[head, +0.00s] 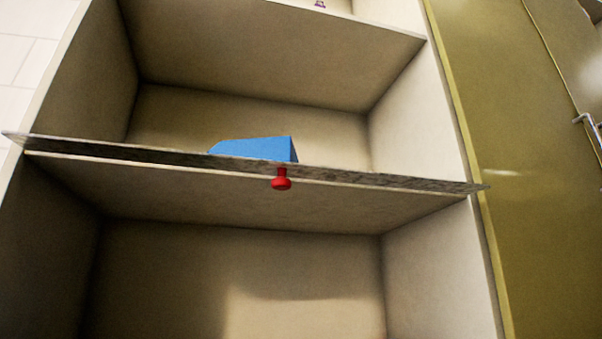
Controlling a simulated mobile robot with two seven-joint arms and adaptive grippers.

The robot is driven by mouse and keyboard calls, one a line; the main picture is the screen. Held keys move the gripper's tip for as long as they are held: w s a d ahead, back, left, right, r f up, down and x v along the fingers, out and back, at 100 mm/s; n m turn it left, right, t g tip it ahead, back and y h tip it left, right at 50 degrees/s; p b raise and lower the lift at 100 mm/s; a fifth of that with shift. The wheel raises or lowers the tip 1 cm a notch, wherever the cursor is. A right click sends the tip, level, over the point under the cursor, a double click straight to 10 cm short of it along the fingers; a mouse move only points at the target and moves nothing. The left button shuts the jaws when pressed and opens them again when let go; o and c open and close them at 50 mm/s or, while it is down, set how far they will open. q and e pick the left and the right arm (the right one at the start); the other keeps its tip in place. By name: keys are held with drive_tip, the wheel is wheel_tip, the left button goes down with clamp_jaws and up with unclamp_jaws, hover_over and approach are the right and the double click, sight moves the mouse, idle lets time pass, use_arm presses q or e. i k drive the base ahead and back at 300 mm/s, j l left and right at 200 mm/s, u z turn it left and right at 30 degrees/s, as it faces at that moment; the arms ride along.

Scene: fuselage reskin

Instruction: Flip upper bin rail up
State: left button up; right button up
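A thin grey rail (380,181) runs across the front edge of the middle shelf, spanning the whole opening and a little past both side walls. A red knob (281,184) hangs below the rail near its middle. A blue object (255,149) with a slanted left side sits on the shelf behind the rail, its lower part hidden by the rail. Neither of my grippers is in the head view.
The beige shelf unit has an upper compartment (250,110) and an open lower compartment (240,270) that looks empty. An olive-yellow panel (510,170) stands at the right, with a metal handle (587,120) beyond it. A small purple item (320,4) shows at the top edge.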

sight(29, 142)
drive_tip(key=k+l, duration=0.8)
drive_tip(key=i, duration=0.45)
